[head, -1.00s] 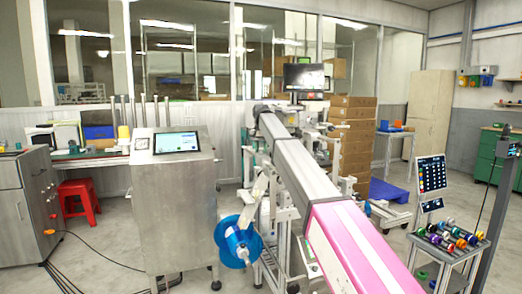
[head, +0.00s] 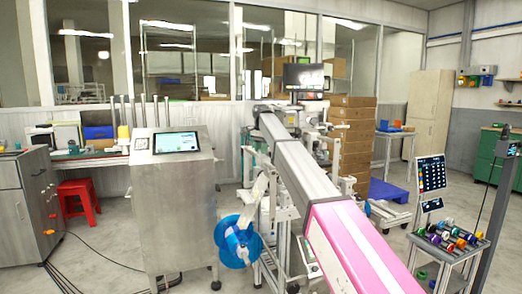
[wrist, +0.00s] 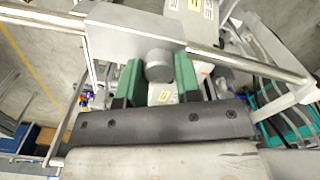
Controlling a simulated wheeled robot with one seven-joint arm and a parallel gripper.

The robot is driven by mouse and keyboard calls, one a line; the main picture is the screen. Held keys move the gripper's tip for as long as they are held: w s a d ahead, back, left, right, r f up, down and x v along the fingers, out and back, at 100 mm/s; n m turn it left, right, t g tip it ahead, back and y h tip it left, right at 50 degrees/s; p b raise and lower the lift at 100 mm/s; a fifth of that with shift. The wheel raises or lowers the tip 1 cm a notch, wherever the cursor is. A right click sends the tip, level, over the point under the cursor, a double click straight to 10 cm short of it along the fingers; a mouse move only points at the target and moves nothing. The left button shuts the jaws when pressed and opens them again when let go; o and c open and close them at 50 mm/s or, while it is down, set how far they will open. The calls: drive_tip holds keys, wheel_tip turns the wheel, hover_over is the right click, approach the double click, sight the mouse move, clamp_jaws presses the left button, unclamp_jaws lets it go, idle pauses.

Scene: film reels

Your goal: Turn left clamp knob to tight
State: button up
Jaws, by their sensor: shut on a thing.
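In the wrist view a grey round clamp knob (wrist: 159,66) sits under a pale metal block (wrist: 130,27), between the two green fingers of my gripper (wrist: 158,72). The gripper is shut on the knob, with one finger on each side. The knob's pointer or marking does not show, so I cannot tell how far it is turned. In the head view my own arm reaches to the machine frame (head: 283,200) and hides the knob; the gripper cannot be made out there.
A metal rod (wrist: 250,62) runs right from the block. A blue reel (head: 238,243) hangs at the frame's lower left. A steel cabinet with a screen (head: 175,142) stands to the left. A cart with coloured rolls (head: 450,238) stands at right. Stacked boxes (head: 352,135) are behind.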

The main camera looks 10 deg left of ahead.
idle(0.3)
drive_tip(key=o, duration=0.9)
drive_tip(key=shift+r, duration=0.1)
wheel_tip(320, 180, up, 11)
drive_tip(key=shift+f, duration=0.15)
